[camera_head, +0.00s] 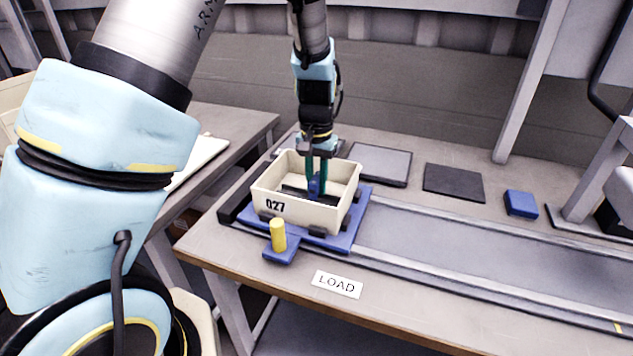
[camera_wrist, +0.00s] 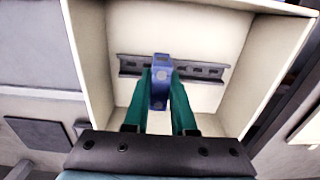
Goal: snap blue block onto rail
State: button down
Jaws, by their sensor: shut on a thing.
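The small blue block (camera_wrist: 159,96) is between the green fingers of my gripper (camera_wrist: 160,92) in the wrist view. My gripper (camera_head: 317,182) is shut on it and points down into the cream bin (camera_head: 290,213) marked 027. The grey slotted rail (camera_wrist: 200,70) runs across the bin's floor, behind the block in the wrist view. It also shows as a dark strip (camera_head: 293,192) in the head view. The block overlaps the rail's middle in the picture. I cannot tell whether it touches the rail or sits just above it.
The bin stands on a blue carrier (camera_head: 357,225) with a yellow peg (camera_head: 278,235) at the front. A long track (camera_head: 480,240) runs right. A grey pad (camera_head: 379,164), a dark pad (camera_head: 453,182) and another blue block (camera_head: 521,203) lie behind it. A LOAD label (camera_head: 337,284) lies in front.

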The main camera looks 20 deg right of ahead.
aim_at(316, 194)
jog(key=shift+f+b, duration=0.4)
jog(key=shift+f, duration=0.35)
dwell(0.8)
jog(key=shift+s+a+f+b, duration=0.1)
jog(key=shift+s+f+b, duration=0.15)
jog(key=shift+f, duration=0.25)
jog(key=shift+s+a+f+b, duration=0.1)
jog(key=shift+f+b, duration=0.2)
jog(key=shift+f, duration=0.15)
dwell(2.4)
jog(key=c, duration=0.9)
grip_release()
jog(key=shift+o, duration=1.1)
jog(key=shift+r, duration=0.2)
jog(key=shift+w+d+r, duration=0.1)
jog(key=shift+r, duration=0.2)
notch_tip(316, 194, up, 12)
jog(key=shift+w+f+b, duration=0.1)
jog(key=shift+b, duration=0.85)
